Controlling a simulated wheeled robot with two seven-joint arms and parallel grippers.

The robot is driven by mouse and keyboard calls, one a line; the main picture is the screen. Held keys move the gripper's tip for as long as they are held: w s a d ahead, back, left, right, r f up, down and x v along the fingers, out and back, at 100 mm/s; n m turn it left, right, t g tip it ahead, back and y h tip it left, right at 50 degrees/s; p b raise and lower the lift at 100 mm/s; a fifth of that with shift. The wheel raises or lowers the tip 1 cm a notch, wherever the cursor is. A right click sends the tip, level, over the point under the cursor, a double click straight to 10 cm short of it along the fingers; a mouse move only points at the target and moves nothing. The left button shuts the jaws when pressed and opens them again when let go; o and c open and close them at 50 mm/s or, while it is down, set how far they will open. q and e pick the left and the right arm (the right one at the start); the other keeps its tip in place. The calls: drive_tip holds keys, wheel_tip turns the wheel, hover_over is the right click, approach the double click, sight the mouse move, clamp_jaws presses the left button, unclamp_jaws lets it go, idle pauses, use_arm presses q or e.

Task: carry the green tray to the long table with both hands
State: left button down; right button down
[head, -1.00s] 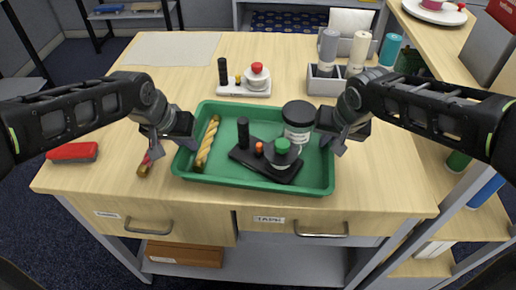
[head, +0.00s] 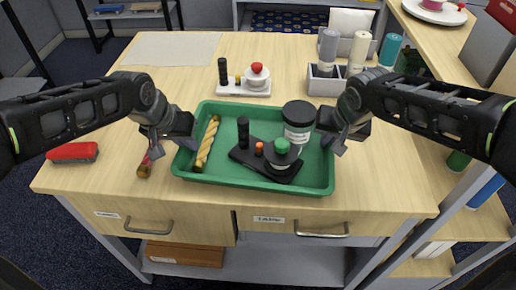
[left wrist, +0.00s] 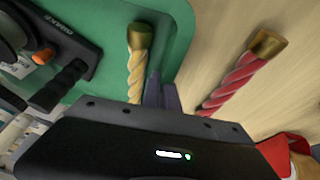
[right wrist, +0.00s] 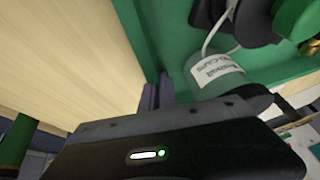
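The green tray (head: 255,184) rests on a light wooden desk with drawers. It holds a yellow twisted rod (head: 206,144), a black board with a green-topped part (head: 281,158), and a jar with a black lid (head: 298,124). My left gripper (head: 188,143) is at the tray's left wall; in the left wrist view its fingers (left wrist: 160,92) are close together on the tray's edge. My right gripper (head: 329,142) is at the right wall; in the right wrist view its fingers (right wrist: 156,94) close on that edge. I cannot make out a separate long table.
A red twisted rod (head: 147,164) and a red case (head: 72,152) lie left of the tray. A white stand (head: 243,88) and a grey holder with bottles (head: 325,82) stand behind it. A wooden shelf unit (head: 440,40) is at the right. A pale mat (head: 172,48) lies at back left.

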use_arm(q)
drive_tip(key=shift+r, duration=0.2)
use_arm(e)
drive_tip(key=shift+r, duration=0.15)
